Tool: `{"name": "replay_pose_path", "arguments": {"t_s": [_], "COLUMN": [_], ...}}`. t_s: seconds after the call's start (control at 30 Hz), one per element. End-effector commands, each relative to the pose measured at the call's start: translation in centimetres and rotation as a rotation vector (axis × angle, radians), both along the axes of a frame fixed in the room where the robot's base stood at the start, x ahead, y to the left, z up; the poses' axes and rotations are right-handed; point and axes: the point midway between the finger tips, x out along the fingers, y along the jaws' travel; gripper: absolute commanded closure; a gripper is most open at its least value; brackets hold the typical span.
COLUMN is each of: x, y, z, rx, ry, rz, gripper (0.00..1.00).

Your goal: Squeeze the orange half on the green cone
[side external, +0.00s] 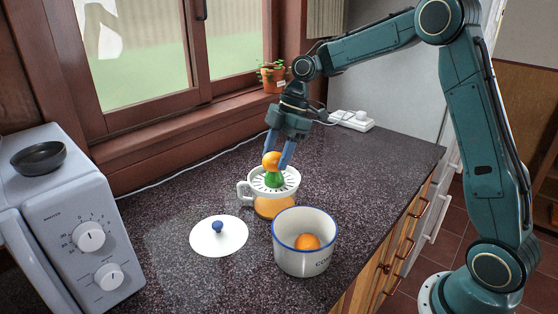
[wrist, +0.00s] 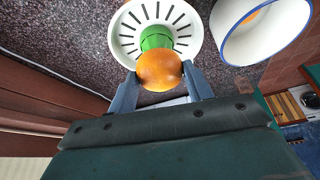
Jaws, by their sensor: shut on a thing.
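My gripper (side external: 279,149) is shut on an orange half (side external: 271,160), one blue finger on each side of it. The orange half (wrist: 160,71) also shows between the fingertips in the wrist view. The green cone (side external: 273,180) of the juicer stands right below the orange half in the side view; the wrist view shows the cone (wrist: 156,38) just beyond it. I cannot tell whether the two touch. The cone rises from a white slotted strainer (side external: 290,179) on a jug (side external: 272,207) with a handle at its left and orange juice inside.
A white pot with a blue rim (side external: 290,268) stands in front of the juicer and holds an orange piece (side external: 307,242). A white lid with a blue knob (side external: 218,238) lies to its left. A microwave (side external: 85,230) stands far left; a plant (side external: 273,76) is on the sill.

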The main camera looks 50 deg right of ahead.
Motion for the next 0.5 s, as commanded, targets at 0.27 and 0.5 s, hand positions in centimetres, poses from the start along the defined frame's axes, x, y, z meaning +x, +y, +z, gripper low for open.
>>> {"name": "replay_pose_path", "arguments": {"t_s": [0.27, 0.5], "x": [-0.1, -0.05], "y": [0.06, 0.04], "z": [-0.1, -0.11], "rx": [0.0, 0.0], "ry": [0.002, 0.003], "rz": [-0.128, -0.297], "gripper": [0.77, 0.77]}}
